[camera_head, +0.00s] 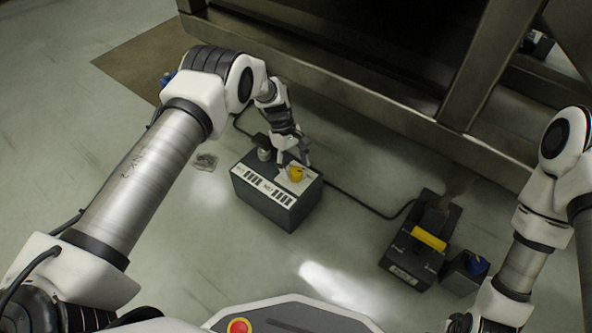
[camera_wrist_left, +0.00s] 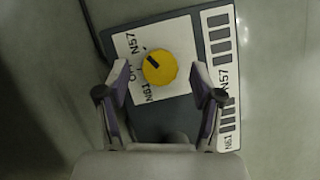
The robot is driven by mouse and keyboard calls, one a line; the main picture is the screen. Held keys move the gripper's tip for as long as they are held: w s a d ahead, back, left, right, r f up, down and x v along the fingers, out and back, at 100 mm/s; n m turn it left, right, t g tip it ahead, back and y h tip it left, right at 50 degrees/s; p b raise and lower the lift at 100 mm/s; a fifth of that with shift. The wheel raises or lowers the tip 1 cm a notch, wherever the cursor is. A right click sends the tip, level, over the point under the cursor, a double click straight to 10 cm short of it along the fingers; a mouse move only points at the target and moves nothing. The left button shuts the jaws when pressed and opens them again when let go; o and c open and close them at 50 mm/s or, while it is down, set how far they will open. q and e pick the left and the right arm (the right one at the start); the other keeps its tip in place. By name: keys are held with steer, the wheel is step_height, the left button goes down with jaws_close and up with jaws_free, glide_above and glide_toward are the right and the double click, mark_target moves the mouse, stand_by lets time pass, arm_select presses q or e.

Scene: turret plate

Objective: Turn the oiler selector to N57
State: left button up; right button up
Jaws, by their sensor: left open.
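The oiler selector is a yellow round knob (camera_wrist_left: 160,68) with a black pointer mark, on a white label plate (camera_wrist_left: 181,32) marked N57, OFF and N61. In the left wrist view the mark points up and left, roughly toward N57; its exact alignment is hard to tell. The knob also shows in the head view (camera_head: 296,174), on top of a dark box (camera_head: 262,207). My left gripper (camera_wrist_left: 160,80) is open, its fingertips on either side of the knob in that view; I cannot tell whether they touch it. My right gripper is not visible, only its arm.
A second dark device (camera_head: 405,262) with a yellow bar stands at the right, beside a small box with a blue knob (camera_head: 477,265). A black cable (camera_head: 365,210) crosses the floor. A large metal frame (camera_head: 340,85) rises behind. Floor left of the box is mostly clear.

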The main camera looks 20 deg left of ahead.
arm_select(q)
steer(key=v, duration=0.9)
steer(key=shift+r, duration=0.4)
